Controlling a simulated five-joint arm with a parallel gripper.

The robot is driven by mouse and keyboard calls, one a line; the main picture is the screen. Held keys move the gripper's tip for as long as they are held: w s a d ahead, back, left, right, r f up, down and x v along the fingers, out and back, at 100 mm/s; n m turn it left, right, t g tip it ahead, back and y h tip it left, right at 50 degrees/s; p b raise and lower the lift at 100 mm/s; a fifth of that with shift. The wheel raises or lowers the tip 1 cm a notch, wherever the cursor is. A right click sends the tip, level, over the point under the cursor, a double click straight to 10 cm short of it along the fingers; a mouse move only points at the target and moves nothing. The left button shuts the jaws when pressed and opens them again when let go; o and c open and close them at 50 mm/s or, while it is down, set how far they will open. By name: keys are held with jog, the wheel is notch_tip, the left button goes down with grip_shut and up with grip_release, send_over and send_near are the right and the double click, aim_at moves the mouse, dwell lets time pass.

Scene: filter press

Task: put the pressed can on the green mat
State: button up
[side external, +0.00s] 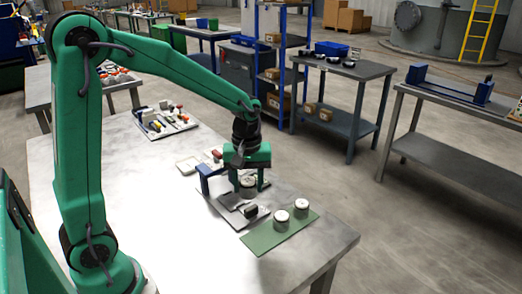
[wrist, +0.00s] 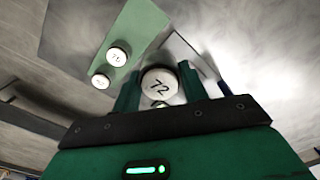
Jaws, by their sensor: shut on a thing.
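My gripper (side external: 248,184) points down over the near table and is shut on a round can (side external: 248,187). In the wrist view the can (wrist: 159,83) shows a pale lid marked 72 between the two green fingers. The green mat (side external: 262,243) lies at the table's front right, to the right of and nearer than my gripper. Two cans stand on it, a front one (side external: 281,221) and a back one (side external: 301,208). The wrist view also shows the mat (wrist: 140,28). The held can's underside is hard to see, so I cannot tell its clearance.
A grey plate with a dark block (side external: 250,210) lies between my gripper and the mat. A blue bracket (side external: 208,181) stands just left of my gripper. A tray of small parts (side external: 163,122) lies farther back. The mat's front left part is bare.

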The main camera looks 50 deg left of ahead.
dwell(0.6)
send_over(260, 239)
jog(key=shift+f, duration=0.7)
jog(key=shift+f, duration=0.15)
jog(key=shift+f, duration=5.05)
jog(key=shift+f, duration=0.3)
jog(key=o, duration=1.1)
jog(key=shift+r, duration=0.2)
